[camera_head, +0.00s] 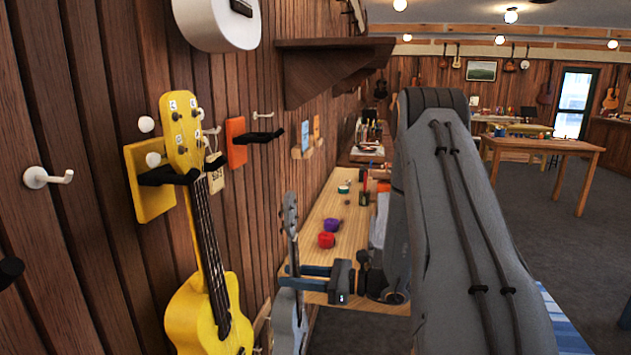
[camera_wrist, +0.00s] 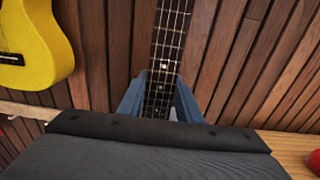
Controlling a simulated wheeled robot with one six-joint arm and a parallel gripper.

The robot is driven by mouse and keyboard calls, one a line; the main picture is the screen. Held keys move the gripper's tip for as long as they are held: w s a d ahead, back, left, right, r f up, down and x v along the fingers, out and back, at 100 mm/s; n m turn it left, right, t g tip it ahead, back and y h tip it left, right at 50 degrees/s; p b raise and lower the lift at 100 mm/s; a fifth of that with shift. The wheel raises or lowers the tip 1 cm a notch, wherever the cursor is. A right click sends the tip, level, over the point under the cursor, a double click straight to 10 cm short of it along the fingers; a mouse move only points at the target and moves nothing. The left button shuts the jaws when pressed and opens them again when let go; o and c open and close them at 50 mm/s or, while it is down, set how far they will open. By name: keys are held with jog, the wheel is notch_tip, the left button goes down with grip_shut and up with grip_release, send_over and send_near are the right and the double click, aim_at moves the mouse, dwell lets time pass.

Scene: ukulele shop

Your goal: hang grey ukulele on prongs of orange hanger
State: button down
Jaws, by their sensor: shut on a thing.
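The grey ukulele (camera_head: 291,318) is upright in the head view, its headstock up and the lower part of its body cut off by the frame. My gripper (camera_head: 308,277) is shut on its neck, which also shows between the blue-grey fingers in the wrist view (camera_wrist: 166,60). The orange hanger (camera_head: 236,142) is on the wood wall, up and left of the ukulele, with dark prongs (camera_head: 262,136) sticking out to the right. The prongs look empty. The ukulele's headstock is lower than the prongs and apart from them.
A yellow ukulele (camera_head: 212,300) hangs on a yellow hanger (camera_head: 150,196) left of the orange one. A white instrument (camera_head: 220,22) hangs above. A brown shelf (camera_head: 325,62) juts from the wall. A workbench (camera_head: 325,210) with small items stands behind my gripper.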

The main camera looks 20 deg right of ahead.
jog(key=s+d+r+p, duration=0.1)
jog(key=s+d+r, duration=0.1)
jog(key=r, duration=1.1)
jog(key=s+d+r+p, duration=0.1)
jog(key=s+d+r, duration=0.15)
jog(key=r, duration=1.05)
jog(key=x, duration=0.1)
jog(key=b+x, duration=0.1)
jog(key=x, duration=0.1)
jog(key=b+x, duration=0.1)
jog(key=x, duration=0.1)
jog(key=shift+w+d+f, duration=0.1)
jog(key=shift+w+d, duration=0.1)
jog(key=shift+w, duration=0.2)
jog(key=shift+w+a, duration=0.25)
jog(key=shift+a, duration=0.1)
jog(key=shift+x, duration=2.7)
jog(key=shift+f+b, duration=0.4)
jog(key=shift+f, duration=0.45)
jog(key=shift+w+a, duration=0.15)
